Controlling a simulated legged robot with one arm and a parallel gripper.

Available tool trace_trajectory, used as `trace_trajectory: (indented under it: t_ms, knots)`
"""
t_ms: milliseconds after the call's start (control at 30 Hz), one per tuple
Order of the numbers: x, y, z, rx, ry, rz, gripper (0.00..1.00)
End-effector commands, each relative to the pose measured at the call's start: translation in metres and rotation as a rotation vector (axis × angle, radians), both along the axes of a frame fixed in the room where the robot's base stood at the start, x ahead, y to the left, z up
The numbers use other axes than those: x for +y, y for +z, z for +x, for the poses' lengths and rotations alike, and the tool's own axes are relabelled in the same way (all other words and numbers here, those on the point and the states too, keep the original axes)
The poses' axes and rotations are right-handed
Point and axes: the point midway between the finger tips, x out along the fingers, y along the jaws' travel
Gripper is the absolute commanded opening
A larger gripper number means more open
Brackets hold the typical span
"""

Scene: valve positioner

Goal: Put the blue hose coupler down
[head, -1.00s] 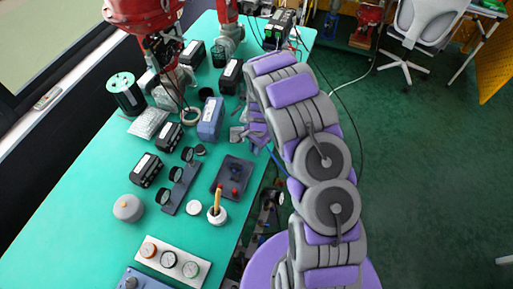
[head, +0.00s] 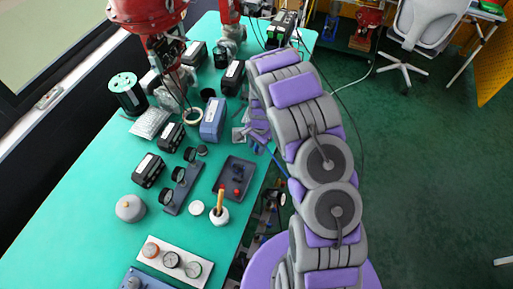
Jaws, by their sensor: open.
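My gripper (head: 257,134) is at the bench's right edge, beyond the small tray and right of the blue-grey box. It is open, small in the picture and partly covered by my own arm. A thin blue strip (head: 277,161) shows just below it, along the bench edge. I cannot tell whether this is the blue hose coupler or a hose. No coupler can be made out clearly between the fingers.
A dark tray (head: 220,166) with small red and dark parts lies near the gripper. A blue-grey box (head: 212,119), a white pot (head: 219,216) and black boxes crowd the green bench (head: 82,200). A red valve actuator (head: 148,12) stands at the back left.

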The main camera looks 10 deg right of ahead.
Motion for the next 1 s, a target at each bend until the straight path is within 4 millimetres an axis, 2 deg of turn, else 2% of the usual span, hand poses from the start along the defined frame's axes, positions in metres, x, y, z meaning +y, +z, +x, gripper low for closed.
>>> trace_trajectory:
  t_ms: [400, 533, 800, 867, 1000]
  knots:
    - [-0.008, 0.082, 0.006, -0.001, -0.002, 0.000, 0.46]
    - [-0.008, 0.098, 0.008, -0.001, -0.001, -0.002, 0.46]
    - [-0.011, 0.112, 0.004, 0.000, 0.010, -0.003, 0.46]
    - [-0.012, 0.121, 0.000, -0.001, 0.025, -0.005, 0.46]
    - [-0.015, 0.154, -0.018, -0.003, 0.085, -0.014, 0.46]
